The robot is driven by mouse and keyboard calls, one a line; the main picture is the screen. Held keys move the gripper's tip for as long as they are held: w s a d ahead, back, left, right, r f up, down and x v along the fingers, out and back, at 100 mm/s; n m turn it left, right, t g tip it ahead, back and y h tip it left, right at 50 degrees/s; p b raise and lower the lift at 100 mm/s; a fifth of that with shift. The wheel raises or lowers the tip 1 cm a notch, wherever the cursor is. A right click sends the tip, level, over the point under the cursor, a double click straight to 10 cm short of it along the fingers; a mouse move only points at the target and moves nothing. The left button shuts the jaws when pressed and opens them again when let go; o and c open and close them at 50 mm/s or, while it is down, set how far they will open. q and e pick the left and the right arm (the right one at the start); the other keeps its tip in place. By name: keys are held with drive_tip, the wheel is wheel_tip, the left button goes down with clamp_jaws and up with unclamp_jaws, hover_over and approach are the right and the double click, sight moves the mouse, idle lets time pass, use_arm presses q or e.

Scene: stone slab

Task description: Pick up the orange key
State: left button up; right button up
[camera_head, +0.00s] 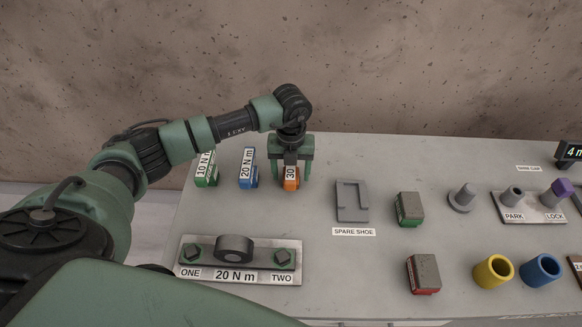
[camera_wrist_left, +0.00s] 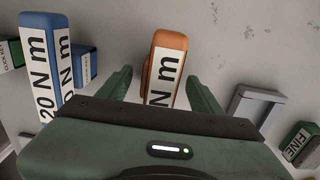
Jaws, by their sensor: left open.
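The orange key (camera_head: 291,185), with a white label starting "30", stands upright on the grey slab as the rightmost of three labelled keys. In the left wrist view the orange key (camera_wrist_left: 169,40) shows its orange top and a label ending in "N m". My left gripper (camera_head: 292,177) points down over it and is open. In the left wrist view its two green fingers lie on either side of the key, with a visible gap on each side. The key's lower part is hidden behind the gripper body there. My right gripper is not in view.
The blue 20 N m key (camera_head: 248,170) stands close left, and the green 10 N m key (camera_head: 206,170) is farther left. The spare shoe holder (camera_head: 351,214) lies to the right. A metal plate (camera_head: 240,277) with a round socket is in front.

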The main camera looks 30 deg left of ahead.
use_arm(q)
drive_tip(key=shift+f, duration=0.15)
clamp_jaws()
drive_tip(key=shift+r, duration=0.2)
